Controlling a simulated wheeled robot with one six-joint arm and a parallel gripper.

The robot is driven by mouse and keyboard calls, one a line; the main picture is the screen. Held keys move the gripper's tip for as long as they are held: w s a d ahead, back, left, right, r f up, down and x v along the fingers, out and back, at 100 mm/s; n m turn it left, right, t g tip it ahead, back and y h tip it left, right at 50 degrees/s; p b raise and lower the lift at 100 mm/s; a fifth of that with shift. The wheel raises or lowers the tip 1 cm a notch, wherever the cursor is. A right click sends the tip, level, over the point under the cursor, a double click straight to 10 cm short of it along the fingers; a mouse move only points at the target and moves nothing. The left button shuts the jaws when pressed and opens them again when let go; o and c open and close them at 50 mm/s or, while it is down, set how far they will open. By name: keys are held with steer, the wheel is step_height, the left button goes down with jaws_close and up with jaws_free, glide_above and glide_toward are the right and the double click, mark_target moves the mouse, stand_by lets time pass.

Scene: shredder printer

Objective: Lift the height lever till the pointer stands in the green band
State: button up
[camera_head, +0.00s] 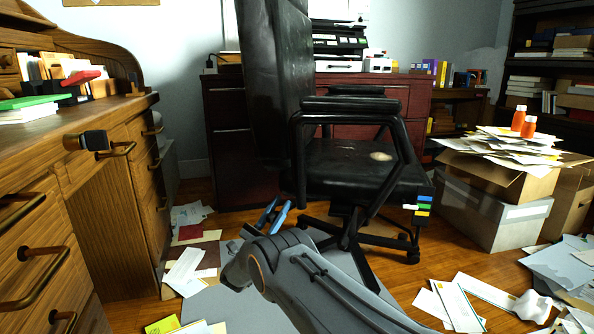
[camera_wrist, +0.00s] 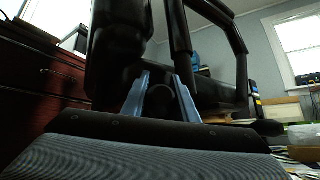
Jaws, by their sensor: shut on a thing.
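The black office chair (camera_head: 362,165) stands in the middle of the head view. A coloured gauge (camera_head: 424,206) with blue, green and yellow bands hangs at the seat's right edge. A small white mark, perhaps the pointer, shows at its left, seemingly near the green band; I cannot read it surely. My gripper (camera_head: 281,207) is low beside the seat's left side, its blue fingers pointing up. In the wrist view, my gripper (camera_wrist: 161,80) is shut on a dark round end (camera_wrist: 160,103), apparently the height lever. The rest of the lever is hidden. The gauge also shows there (camera_wrist: 257,102), edge-on.
A wooden desk (camera_head: 110,190) with drawer handles stands at the left. A dark red cabinet (camera_head: 225,130) is behind the chair. Boxes (camera_head: 492,210) heaped with papers stand at the right. Loose papers (camera_head: 460,300) lie on the floor.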

steer(key=shift+r, duration=0.5)
steer(key=shift+f, duration=0.7)
steer(key=o, duration=1.4)
steer(key=shift+c, duration=0.2)
steer(key=shift+a+f, duration=0.1)
steer(key=shift+p+v, duration=0.6)
steer(key=shift+v, duration=2.3)
